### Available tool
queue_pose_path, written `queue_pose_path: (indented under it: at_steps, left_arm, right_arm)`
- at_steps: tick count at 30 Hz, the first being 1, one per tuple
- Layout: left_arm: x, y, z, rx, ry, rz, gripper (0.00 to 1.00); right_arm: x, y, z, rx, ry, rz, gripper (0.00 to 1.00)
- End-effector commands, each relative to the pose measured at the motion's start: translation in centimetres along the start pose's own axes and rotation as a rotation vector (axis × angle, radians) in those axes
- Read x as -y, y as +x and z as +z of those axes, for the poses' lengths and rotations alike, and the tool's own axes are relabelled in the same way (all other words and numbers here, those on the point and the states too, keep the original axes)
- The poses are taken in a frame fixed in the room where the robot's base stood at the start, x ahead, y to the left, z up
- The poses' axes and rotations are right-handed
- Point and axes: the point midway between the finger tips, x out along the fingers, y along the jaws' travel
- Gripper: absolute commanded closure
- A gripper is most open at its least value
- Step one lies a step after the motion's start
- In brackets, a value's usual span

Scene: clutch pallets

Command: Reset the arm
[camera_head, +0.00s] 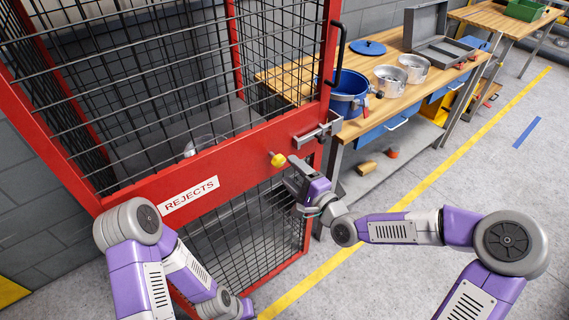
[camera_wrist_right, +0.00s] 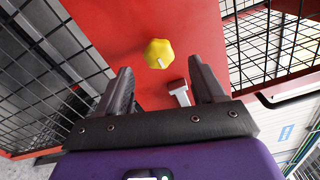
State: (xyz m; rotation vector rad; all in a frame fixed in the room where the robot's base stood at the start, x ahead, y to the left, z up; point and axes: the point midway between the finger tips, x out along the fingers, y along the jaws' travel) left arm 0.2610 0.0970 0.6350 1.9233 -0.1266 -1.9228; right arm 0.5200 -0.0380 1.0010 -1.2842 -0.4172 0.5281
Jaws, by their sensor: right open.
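My right gripper (camera_head: 294,182) is in front of the red cage door, close to a yellow knob (camera_head: 278,159). In the right wrist view its fingers (camera_wrist_right: 160,78) are apart with nothing between them, and the yellow knob (camera_wrist_right: 159,53) sits beyond the fingertips, apart from them. My right arm (camera_head: 392,229) reaches in from the right. My left arm (camera_head: 138,275) is folded at the lower left, and its gripper does not show.
The red-framed mesh cage has a REJECTS sign (camera_head: 189,195), a metal latch (camera_head: 317,135) and a black handle (camera_head: 338,55). A metal part (camera_head: 205,143) is inside. A workbench (camera_head: 440,80) behind holds a blue pot (camera_head: 347,95). Floor is open at right.

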Motion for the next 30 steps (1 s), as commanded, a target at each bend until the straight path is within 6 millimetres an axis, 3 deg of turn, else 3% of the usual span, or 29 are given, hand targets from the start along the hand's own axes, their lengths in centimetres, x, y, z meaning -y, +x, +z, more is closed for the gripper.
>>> queue_pose_path:
  at_steps: [5,20,23,25,30]
  left_arm:
    - [-0.1,-0.2,0.0,0.0,0.0,0.0,1.0]
    - [-0.1,-0.2,0.0,0.0,0.0,0.0,1.0]
    - [-0.1,-0.2,0.0,0.0,0.0,0.0,1.0]
    - [-0.1,-0.2,0.0,0.0,0.0,0.0,1.0]
    - [-0.1,-0.3,0.0,0.0,0.0,0.0,1.0]
  right_arm:
    - [0.0,-1.0,0.1,0.001,0.0,0.0,0.32]
    - [-0.4,-1.0,0.0,-0.001,-0.003,0.009,0.32]
    - [-2.8,-1.1,-0.3,-0.012,-0.03,0.071,0.32]
    - [-6.2,-1.5,-0.7,-0.022,-0.073,0.161,0.32]
    - [-18.0,-5.1,-1.0,0.012,-0.24,0.504,0.32]
